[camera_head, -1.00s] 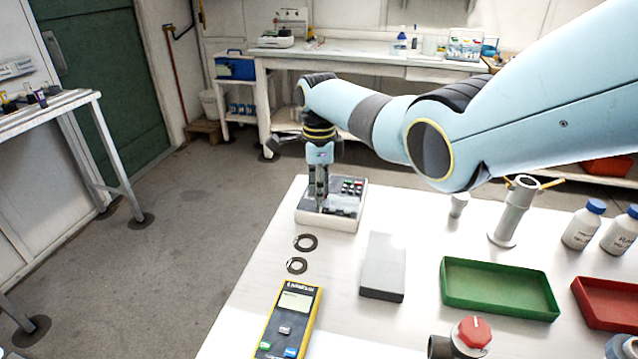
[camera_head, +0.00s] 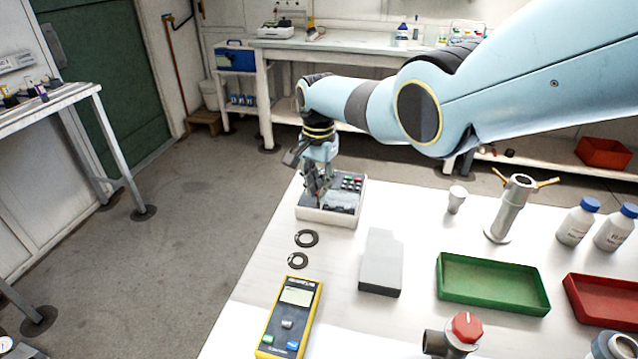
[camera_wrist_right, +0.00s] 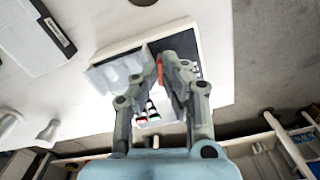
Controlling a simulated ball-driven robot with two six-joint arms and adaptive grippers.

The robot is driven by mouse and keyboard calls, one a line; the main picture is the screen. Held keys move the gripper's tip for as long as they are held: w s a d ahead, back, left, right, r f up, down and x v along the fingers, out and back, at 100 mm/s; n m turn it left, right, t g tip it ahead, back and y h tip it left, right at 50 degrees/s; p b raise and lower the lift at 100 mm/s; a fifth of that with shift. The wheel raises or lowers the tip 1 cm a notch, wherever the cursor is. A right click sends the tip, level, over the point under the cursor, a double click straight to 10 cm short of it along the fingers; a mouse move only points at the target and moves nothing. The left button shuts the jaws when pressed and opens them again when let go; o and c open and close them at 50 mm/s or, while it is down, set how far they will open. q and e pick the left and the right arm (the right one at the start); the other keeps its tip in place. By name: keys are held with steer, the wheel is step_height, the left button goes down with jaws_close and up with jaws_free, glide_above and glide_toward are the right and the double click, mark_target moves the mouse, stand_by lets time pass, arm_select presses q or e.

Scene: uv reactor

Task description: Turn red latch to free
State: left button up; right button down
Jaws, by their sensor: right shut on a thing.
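A low white control box (camera_head: 328,217) with a dark top and several coloured buttons stands at the far left corner of the white table. My right gripper (camera_head: 314,190) reaches down onto the left part of its top. In the right wrist view, the fingers (camera_wrist_right: 168,62) are close together around a thin red latch (camera_wrist_right: 160,71), of which only an edge shows between the fingertips. The fingers hide the rest of the latch, so its exact angle cannot be told. The latch is hidden in the head view. My left gripper is not in view.
Two dark rings (camera_head: 306,239) and a yellow meter (camera_head: 290,318) lie in front of the box. A grey block (camera_head: 381,262), a green tray (camera_head: 493,302), a red tray (camera_head: 604,318) and a metal post (camera_head: 511,210) stand to the right. The left table edge is close to the box.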

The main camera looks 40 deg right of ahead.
steer(key=shift+n, duration=1.6)
steer(key=c, duration=1.5)
jaws_free()
step_height(320, 180, up, 12)
